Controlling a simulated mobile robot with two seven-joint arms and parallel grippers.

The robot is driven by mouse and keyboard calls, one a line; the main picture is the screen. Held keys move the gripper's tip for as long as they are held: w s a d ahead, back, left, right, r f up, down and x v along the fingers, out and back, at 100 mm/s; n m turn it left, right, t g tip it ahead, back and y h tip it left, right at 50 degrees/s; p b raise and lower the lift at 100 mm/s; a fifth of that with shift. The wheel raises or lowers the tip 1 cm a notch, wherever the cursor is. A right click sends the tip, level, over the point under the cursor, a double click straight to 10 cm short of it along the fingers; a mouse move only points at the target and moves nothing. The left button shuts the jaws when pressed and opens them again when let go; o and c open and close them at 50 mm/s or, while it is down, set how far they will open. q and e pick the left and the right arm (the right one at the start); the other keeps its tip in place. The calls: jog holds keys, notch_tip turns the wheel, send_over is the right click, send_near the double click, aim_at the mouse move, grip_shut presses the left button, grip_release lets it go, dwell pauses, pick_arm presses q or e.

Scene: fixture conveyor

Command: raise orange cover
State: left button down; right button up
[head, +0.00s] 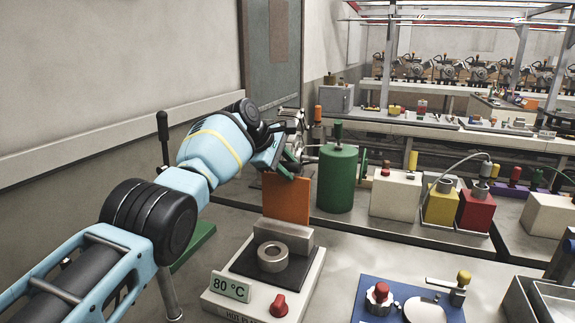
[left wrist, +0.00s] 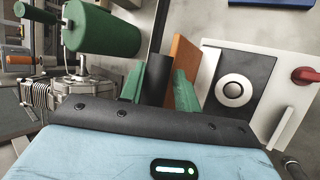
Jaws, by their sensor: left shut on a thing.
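The orange cover (head: 286,198) is a flat panel standing roughly upright at the back of the hot plate (head: 222,306). My left gripper (head: 288,165) is at its top edge. In the left wrist view the green fingers of my left gripper (left wrist: 158,88) are on either side of a dark grey bar (left wrist: 157,75), seemingly the cover's handle. The orange cover (left wrist: 182,62) shows just beside it, partly behind the right finger. A metal ring (head: 272,257) lies on the hot plate's black top, uncovered. My right gripper is not in view.
A green cylinder (head: 337,182) stands close to the right of my left gripper. White, yellow (head: 442,204) and red (head: 475,210) blocks stand farther right. A red knob (head: 279,305) and an 80 °C sign (head: 230,286) are at the hot plate's front. A blue board (head: 372,290) lies at front right.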

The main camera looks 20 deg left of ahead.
pick_arm(q)
jog(key=shift+w+f, duration=0.15)
jog(key=shift+f, duration=0.35)
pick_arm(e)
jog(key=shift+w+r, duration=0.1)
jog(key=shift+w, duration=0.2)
pick_arm(q)
jog(key=shift+f, duration=0.15)
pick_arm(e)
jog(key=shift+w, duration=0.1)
pick_arm(q)
jog(key=c, duration=1.5)
grip_release()
jog(key=shift+o, duration=0.2)
jog(key=shift+w, duration=0.1)
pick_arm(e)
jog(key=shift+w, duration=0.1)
